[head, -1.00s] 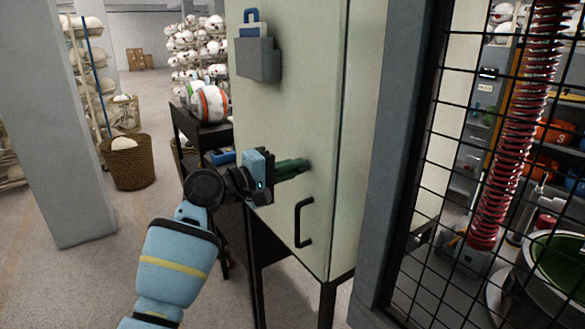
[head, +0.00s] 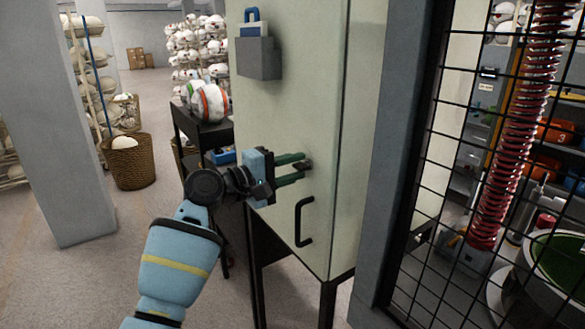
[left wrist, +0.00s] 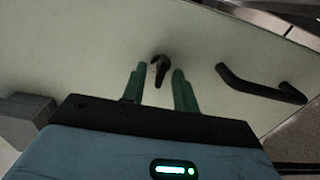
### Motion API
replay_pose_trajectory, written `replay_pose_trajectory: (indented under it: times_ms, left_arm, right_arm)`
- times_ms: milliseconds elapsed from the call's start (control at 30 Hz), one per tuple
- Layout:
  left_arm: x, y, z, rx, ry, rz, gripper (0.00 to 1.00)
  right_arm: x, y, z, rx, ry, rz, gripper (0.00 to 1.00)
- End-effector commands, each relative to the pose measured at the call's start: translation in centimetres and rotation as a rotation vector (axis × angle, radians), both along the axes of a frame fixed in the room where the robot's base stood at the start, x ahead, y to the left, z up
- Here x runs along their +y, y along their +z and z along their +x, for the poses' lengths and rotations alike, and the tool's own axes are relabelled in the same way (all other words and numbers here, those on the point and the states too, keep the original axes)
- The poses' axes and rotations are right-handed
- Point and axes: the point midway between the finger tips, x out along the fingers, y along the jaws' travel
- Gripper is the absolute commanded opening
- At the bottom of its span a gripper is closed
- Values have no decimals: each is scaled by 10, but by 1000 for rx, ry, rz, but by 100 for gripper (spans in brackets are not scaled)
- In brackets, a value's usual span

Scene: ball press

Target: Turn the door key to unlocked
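The door key (head: 308,164) is a small dark piece on the pale green cabinet door (head: 290,90), above the black door handle (head: 304,222). My left gripper (head: 301,168) is in front of the door with its two green fingers spread apart. The key looks slightly tilted there. My right gripper is not in view.
The black handle also shows in the left wrist view (left wrist: 255,88), right of the fingers. A grey holder (head: 259,60) is fixed higher on the door. A dark cart (head: 205,135) with balls stands left of the cabinet. A black wire mesh (head: 450,180) is at the right.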

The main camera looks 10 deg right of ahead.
Motion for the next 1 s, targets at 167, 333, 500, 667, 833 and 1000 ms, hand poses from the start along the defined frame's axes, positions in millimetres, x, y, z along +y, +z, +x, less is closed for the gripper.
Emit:
replay_pose_trajectory:
  times_ms: [167, 333, 500, 667, 833, 1000]
  left_arm:
    - [0, 0, 0, -1, 0, 0, 29]
    - [3, 0, -1, -2, 1, 1, 29]
    - [17, -2, -6, -2, 2, 1, 29]
    - [38, -1, -14, -2, 3, 1, 29]
    - [59, 0, -23, -1, 3, 0, 29]
    - [70, 0, -29, -1, 0, 0, 29]
  right_arm:
    - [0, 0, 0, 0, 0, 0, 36]
    - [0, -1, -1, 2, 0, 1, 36]
    - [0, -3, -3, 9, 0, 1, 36]
    - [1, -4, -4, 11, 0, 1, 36]
    - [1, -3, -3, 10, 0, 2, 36]
    - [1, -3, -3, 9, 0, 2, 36]
